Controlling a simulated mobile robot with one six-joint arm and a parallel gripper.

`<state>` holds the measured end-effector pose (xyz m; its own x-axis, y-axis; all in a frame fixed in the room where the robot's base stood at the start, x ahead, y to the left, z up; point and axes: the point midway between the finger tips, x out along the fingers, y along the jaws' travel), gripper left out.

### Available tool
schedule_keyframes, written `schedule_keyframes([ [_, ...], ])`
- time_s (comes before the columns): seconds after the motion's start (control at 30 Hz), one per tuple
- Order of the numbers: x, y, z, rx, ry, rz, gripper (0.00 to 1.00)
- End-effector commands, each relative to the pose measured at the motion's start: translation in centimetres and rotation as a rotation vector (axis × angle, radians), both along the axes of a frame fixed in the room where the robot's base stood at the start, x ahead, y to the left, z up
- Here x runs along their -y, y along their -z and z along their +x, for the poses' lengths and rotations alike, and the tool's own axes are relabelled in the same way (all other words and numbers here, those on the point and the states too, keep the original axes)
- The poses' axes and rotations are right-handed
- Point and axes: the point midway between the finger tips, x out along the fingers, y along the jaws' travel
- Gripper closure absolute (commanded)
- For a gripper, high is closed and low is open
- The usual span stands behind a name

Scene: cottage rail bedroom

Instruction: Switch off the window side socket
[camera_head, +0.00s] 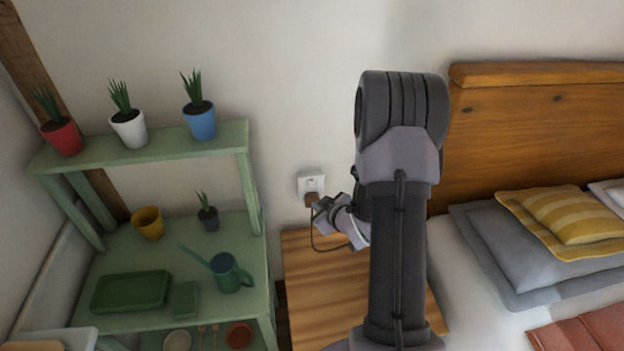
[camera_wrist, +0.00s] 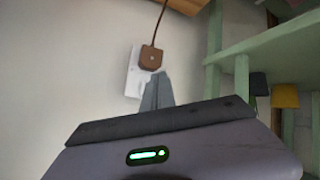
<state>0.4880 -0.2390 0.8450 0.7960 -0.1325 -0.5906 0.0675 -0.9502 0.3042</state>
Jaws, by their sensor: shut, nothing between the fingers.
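The white wall socket (camera_head: 311,182) is on the wall between the green shelf and the bed. A brown plug (camera_head: 311,200) with a dark cord sits in its lower part. In the wrist view the socket (camera_wrist: 132,77) is partly hidden behind the plug (camera_wrist: 151,58) and my fingers. My gripper (camera_head: 321,206) is shut and empty, close in front of the socket, beside the plug. Its fingertips (camera_wrist: 157,73) overlap the plate's edge in the wrist view. I cannot tell whether they touch it. The switch itself cannot be made out clearly.
A wooden bedside table (camera_head: 310,275) stands below the socket, with the cord hanging over it. A green shelf (camera_head: 258,190) with potted plants and a watering can (camera_head: 230,273) is at left. The bed's headboard (camera_head: 530,120) is at right.

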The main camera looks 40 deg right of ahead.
Motion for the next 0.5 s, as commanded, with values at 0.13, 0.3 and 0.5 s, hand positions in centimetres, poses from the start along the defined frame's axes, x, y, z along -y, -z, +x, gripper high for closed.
schedule_keyframes([
  [0.13, 0.9, -0.6, 2.0, 0.0, -0.001, -0.001, 1.0],
  [0.3, 1.8, -0.5, 3.8, 0.001, 0.0, 0.0, 1.0],
  [0.5, 2.3, -0.7, 4.8, 0.0, 0.001, -0.001, 1.0],
])
